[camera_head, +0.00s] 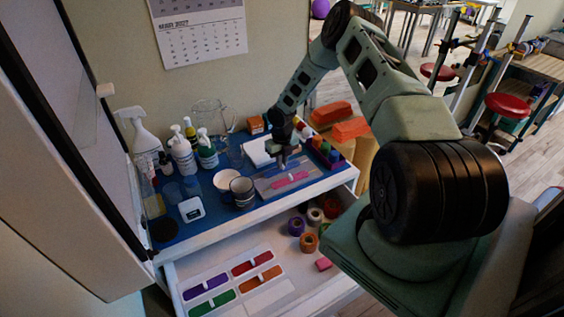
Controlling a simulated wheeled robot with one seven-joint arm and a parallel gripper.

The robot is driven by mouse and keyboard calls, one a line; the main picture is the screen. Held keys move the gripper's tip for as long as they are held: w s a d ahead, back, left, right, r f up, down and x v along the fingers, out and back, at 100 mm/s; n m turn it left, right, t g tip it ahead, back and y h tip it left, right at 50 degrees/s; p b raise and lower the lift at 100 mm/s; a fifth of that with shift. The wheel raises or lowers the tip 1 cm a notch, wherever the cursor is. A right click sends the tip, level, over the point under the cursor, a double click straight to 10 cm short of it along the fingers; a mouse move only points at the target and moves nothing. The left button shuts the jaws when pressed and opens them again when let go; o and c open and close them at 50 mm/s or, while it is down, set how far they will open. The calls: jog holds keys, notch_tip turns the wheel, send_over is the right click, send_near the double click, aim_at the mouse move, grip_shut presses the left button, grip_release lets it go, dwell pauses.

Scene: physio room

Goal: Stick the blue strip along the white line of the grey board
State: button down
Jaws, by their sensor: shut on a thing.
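The grey board (267,186) lies on the blue top of the white cabinet, near its front right. A pink strip (290,179) lies on the board. My gripper (284,163) points down just above the back part of the board, behind the pink strip. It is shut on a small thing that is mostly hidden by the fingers. I take this for the blue strip, since no loose blue strip shows elsewhere. The white line cannot be made out. I cannot tell whether the held thing touches the board.
Bottles (183,155), a glass jug (213,118), cups (242,188) and a white bowl (226,180) stand left of the board. Coloured rolls (325,150) stand at right. The open drawer (345,290) below holds tape rolls and a card with purple, red, green and orange strips (260,279).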

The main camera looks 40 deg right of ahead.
jog(key=shift+f, duration=0.2)
dwell(0.3)
dwell(0.3)
jog(key=c, duration=0.9)
grip_release()
jog(key=shift+r+p, duration=2.25)
jog(key=shift+r, duration=1.3)
